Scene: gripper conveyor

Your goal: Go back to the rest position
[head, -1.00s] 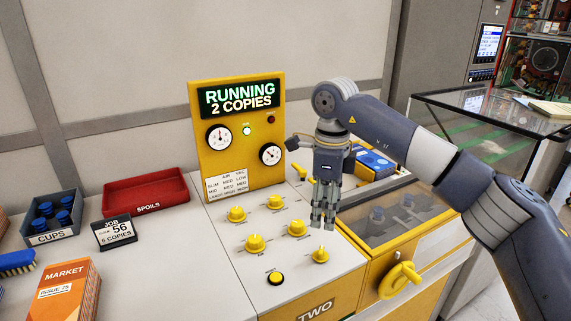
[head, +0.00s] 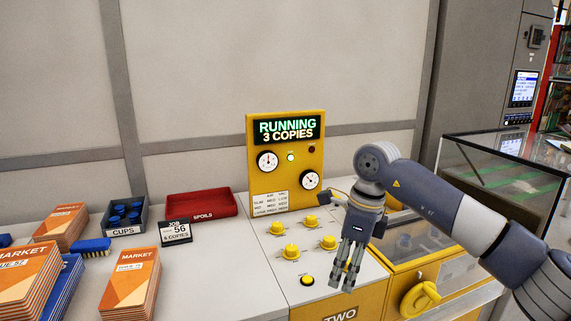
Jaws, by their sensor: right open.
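My right gripper (head: 350,267) hangs with its fingers pointing down over the right part of the yellow machine's control deck. It is open and holds nothing that I can see. My right arm comes in from the right edge. My left gripper is not in view. The yellow control panel (head: 312,172) stands upright behind the deck. Several yellow knobs (head: 291,251) and a yellow button (head: 307,281) sit on the deck left of the gripper.
A red spoils tray (head: 201,203), a grey cups bin (head: 125,229) and a job card (head: 175,233) stand left of the machine. Stacks of orange magazines (head: 130,280) lie further left. A clear-lidded section with a yellow handle (head: 420,299) is at the right.

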